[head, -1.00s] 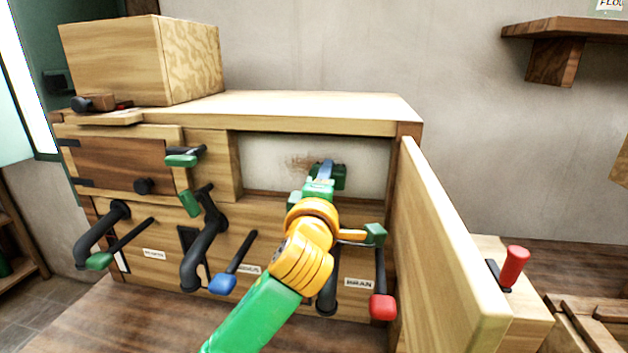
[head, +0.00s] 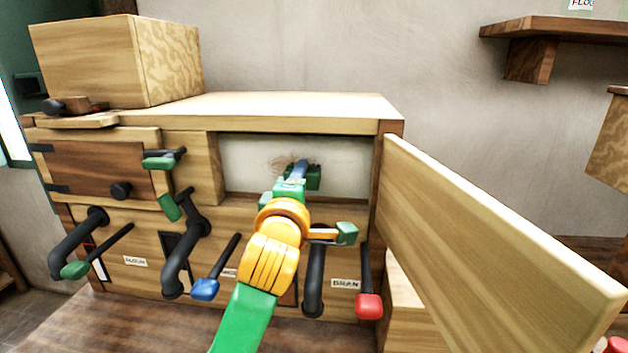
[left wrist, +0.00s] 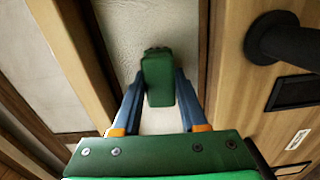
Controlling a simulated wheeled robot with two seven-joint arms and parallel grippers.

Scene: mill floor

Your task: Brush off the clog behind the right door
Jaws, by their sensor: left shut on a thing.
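The right door (head: 470,235) is a pale wooden panel, swung open at the right of the wooden cabinet. Behind it the opening shows a whitish panel (head: 345,165) with a faint brown smudge (head: 280,160), which may be the clog. My left gripper (head: 300,172) reaches into this opening, close to the smudge. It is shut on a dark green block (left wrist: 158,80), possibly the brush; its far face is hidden. In the left wrist view the block sits between the two blue fingers, in front of the whitish panel. I cannot tell if it touches the panel.
Black pipes and levers with green, blue and red (head: 368,306) ends stick out from the cabinet front. A closed darker door (head: 95,168) is at the left. A wooden box (head: 85,65) stands on top. A wall shelf (head: 555,28) is at upper right.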

